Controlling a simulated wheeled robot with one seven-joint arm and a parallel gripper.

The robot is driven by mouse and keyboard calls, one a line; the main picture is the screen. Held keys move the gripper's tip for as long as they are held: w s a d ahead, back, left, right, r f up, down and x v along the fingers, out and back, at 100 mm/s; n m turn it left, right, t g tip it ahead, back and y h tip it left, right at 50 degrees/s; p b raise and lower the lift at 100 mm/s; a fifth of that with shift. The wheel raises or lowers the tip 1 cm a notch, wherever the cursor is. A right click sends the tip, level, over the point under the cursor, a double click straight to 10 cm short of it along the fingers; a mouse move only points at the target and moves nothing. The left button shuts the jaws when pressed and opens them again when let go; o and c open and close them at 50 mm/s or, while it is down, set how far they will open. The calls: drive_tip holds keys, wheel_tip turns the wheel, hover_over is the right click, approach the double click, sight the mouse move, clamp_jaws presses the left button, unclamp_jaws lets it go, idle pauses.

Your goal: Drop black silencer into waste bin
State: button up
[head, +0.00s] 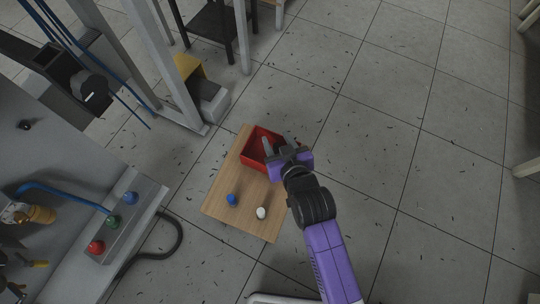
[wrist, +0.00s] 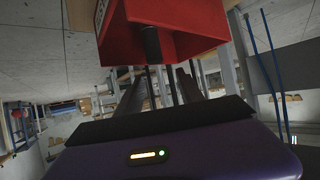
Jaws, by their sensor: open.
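The red waste bin (head: 254,149) stands on a wooden board. It also shows in the wrist view (wrist: 185,22), with its opening facing my gripper. My gripper (head: 278,143) is over the right part of the bin, with its fingers spread apart. In the wrist view my gripper (wrist: 160,80) is open, and nothing is clamped between its fingers. A dark cylinder, which looks like the black silencer (wrist: 152,43), shows against the bin's opening, beyond the fingertips. I cannot tell whether it touches the bin. I cannot make it out in the head view.
The wooden board (head: 225,190) also carries a blue piece (head: 232,199) and a white piece (head: 261,212). A panel (head: 120,222) at the left holds red, green and blue pieces. A metal frame post (head: 178,88) stands behind the board. The floor to the right is open.

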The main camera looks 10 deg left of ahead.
drive_tip(key=p+v, duration=0.3)
drive_tip(key=v, duration=0.4)
drive_tip(key=shift+s+p, duration=0.3)
drive_tip(key=shift+s, duration=0.05)
drive_tip(key=shift+d+r, duration=0.15)
